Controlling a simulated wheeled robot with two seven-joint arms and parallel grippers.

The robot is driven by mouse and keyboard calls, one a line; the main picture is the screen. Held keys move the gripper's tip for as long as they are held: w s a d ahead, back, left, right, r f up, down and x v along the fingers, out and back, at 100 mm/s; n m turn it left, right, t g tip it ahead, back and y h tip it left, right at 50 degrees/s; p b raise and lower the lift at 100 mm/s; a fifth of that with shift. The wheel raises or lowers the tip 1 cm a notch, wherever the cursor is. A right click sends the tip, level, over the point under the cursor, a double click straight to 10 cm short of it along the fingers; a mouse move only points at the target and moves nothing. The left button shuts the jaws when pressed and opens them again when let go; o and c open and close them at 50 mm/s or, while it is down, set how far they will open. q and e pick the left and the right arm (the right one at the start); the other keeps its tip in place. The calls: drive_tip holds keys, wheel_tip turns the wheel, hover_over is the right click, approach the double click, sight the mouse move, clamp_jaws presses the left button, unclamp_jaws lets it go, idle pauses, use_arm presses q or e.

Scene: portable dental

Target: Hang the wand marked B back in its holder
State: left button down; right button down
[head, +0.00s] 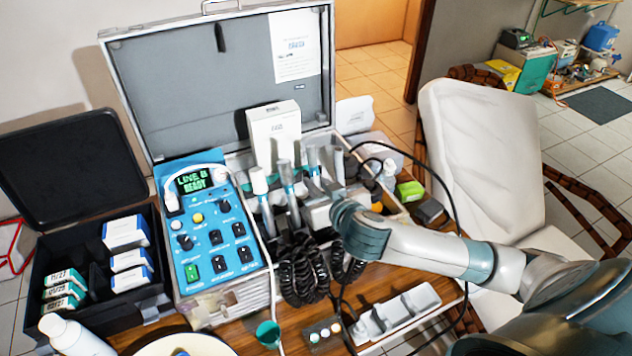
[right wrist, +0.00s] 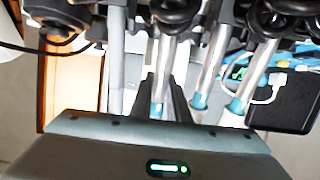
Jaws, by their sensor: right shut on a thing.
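Several silver wands with blue bands stand in the holder area of the open case, beside the blue control panel (head: 208,235), whose screen reads "LINE B READY". My right gripper (head: 322,184) reaches in from the right among them. In the right wrist view, my right gripper (right wrist: 165,98) is shut on a blue-banded wand (right wrist: 164,70), with dark fingers on both sides of it. Two more blue-banded wands (right wrist: 208,70) stand close to its right. I cannot read a letter on any wand, and the holder seat is hidden. My left gripper is not in view.
Black coiled cords (head: 300,270) hang in front of the wands. A white box (head: 273,135) stands behind them. A black case (head: 80,170) with small boxes is at left. A white tray (head: 398,310) lies at the front right. A white chair (head: 485,150) stands behind my right arm.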

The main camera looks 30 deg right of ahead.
drive_tip(key=shift+s+f+b, duration=0.35)
drive_tip(key=shift+f+b, duration=0.15)
drive_tip(key=shift+f, duration=0.35)
drive_tip(key=c, duration=1.6)
unclamp_jaws()
drive_tip(key=shift+s, duration=0.1)
drive_tip(key=shift+p+v, duration=0.7)
drive_tip(key=shift+v, duration=0.65)
drive_tip(key=p+v, duration=0.1)
drive_tip(key=v, duration=0.4)
drive_tip(key=shift+r+p, duration=0.1)
drive_tip(key=shift+p, duration=0.3)
